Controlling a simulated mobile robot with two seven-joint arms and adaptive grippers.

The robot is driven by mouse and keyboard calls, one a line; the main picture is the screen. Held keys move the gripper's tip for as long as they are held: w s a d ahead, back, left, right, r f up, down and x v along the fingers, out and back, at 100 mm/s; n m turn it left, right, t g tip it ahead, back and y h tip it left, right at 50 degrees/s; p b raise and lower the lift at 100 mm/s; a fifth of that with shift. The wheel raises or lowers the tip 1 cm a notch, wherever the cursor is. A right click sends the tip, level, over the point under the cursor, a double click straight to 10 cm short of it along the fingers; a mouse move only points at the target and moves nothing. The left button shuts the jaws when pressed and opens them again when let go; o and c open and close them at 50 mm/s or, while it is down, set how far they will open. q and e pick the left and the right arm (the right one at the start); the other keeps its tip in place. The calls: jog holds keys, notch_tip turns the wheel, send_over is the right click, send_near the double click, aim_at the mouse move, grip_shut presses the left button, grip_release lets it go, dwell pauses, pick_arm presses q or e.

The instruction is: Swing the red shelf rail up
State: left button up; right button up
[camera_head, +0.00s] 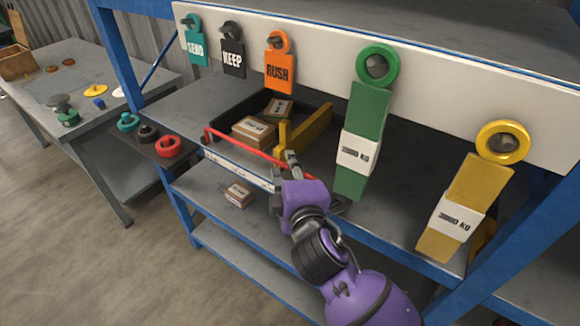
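The red shelf rail (245,146) runs along the front of a shelf of the blue rack, in front of a dark tray (222,118). Its left end has a short bend at the shelf edge, and its right end runs in behind my gripper. My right gripper (284,168), on a purple arm from the lower right, is at the rail's right end. Its fingers are small and overlap the rail, so I cannot tell whether they touch or grip it. My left gripper is not in view.
Cardboard boxes (254,131) and a yellow block (308,130) sit behind the rail. Another small box (239,194) lies on the shelf below. A grey table (90,100) stands left.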

jog(key=v, duration=1.2)
jog(key=shift+w+r, duration=0.1)
jog(key=s+d+f+m+g+p, duration=0.25)
jog(key=f+m, duration=0.35)
jog(key=f, duration=0.3)
jog(key=s+d+f+m+g+p, duration=0.1)
jog(key=s+d+f+m+g, duration=0.2)
jog(key=f+m, duration=0.45)
jog(key=s+d+f+m+g+h+p, duration=0.1)
jog(key=s+d+f, duration=0.4)
jog(key=s, duration=0.5)
jog(key=s+d+f+m+g+h+p, duration=0.1)
jog(key=s+d+f+m, duration=0.2)
jog(key=s, duration=0.7)
notch_tip(320, 180, down, 5)
jog(key=d, duration=0.2)
jog(key=shift+s+d+p, duration=0.3)
jog(key=shift+d+p, duration=0.05)
jog(key=shift+d, duration=0.05)
jog(key=shift+r, duration=0.15)
